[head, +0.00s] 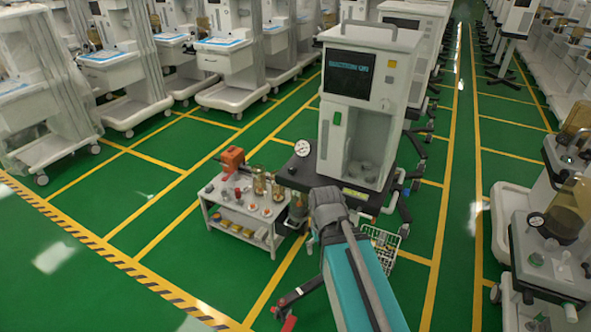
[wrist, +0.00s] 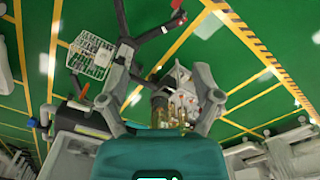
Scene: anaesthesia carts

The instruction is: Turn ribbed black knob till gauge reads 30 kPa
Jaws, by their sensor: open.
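A suction machine (head: 359,110) stands at centre in the head view, its dark screen reading what looks like "SUCTION ON". A round white gauge (head: 303,147) stands on the left of its black deck (head: 298,172). The gauge's needle and figures are too small to read. I cannot make out the ribbed black knob in either view. My arm (head: 350,275) reaches toward the deck's front and hides part of it. In the wrist view, my gripper (wrist: 165,88) is open, its fingers spread apart, with nothing seen held between them. The deck's black edge (wrist: 88,119) lies left of it.
A low white trolley (head: 222,222) with an orange item and several small parts stands left of the machine. Amber jars (wrist: 170,112) show beyond my gripper. A white wire basket (head: 385,240) is beside my arm. Another unit with a gauge (head: 536,220) is at right. Green floor is open at left.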

